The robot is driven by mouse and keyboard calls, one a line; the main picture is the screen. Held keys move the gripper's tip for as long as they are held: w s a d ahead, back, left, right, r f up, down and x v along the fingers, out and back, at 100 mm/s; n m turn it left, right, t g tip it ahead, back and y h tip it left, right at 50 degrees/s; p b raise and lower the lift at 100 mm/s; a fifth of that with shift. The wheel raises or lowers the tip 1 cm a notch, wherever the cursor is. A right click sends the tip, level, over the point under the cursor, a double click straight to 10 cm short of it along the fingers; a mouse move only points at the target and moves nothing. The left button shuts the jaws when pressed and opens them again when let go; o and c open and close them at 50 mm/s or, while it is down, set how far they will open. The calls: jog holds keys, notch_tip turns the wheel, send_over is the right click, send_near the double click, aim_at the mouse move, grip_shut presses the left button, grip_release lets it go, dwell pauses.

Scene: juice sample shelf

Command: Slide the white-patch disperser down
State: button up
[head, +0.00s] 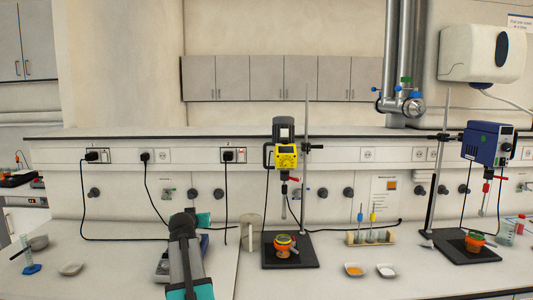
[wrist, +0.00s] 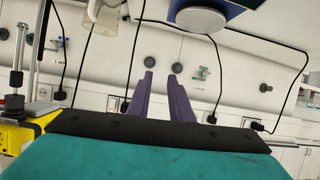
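Two dispersers hang on stands in the head view. The yellow disperser (head: 286,156) with a grey top is at the centre, above a small orange pot (head: 285,245). The blue disperser (head: 487,143) is at the right, above another orange pot (head: 475,241). I cannot clearly tell which has the white patch. Part of the yellow disperser shows at the left edge of the wrist view (wrist: 15,138). My gripper (wrist: 160,73) has two purple fingers apart with nothing between them. In the head view my arm is left of the yellow disperser, and the fingertips are not clear.
A white jug (head: 251,232) stands between my arm and the yellow disperser's black base (head: 305,255). A tube rack (head: 371,238) and two small dishes (head: 354,269) (head: 386,270) are between the stands. Black cables hang along the wall.

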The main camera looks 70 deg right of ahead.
jog(key=s+d+r+m+g+h, duration=0.1)
jog(key=s+d+r+m+h, duration=0.15)
jog(key=s+d+r, duration=0.7)
jog(key=m+g+h, duration=0.1)
jog(key=g+h, duration=0.1)
jog(key=h, duration=0.1)
send_near(264, 152)
jog(key=shift+d, duration=0.45)
jog(key=shift+d, duration=0.1)
jog(key=shift+w+d+r+p, duration=0.1)
jog(key=shift+w+d+p, duration=0.2)
jog(key=shift+d+p, duration=1)
jog(key=shift+w+d+p, duration=0.25)
jog(key=shift+w+d, duration=0.1)
jog(key=shift+d, duration=1.95)
jog(key=shift+w+d+r+p, duration=0.1)
jog(key=shift+w+d+p, duration=0.2)
jog(key=shift+d+p, duration=1)
jog(key=shift+w+d+f, duration=0.1)
jog(key=shift+w+d, duration=0.05)
jog(key=shift+d, duration=0.75)
jog(key=shift+w+d+f, duration=0.1)
jog(key=shift+d, duration=0.8)
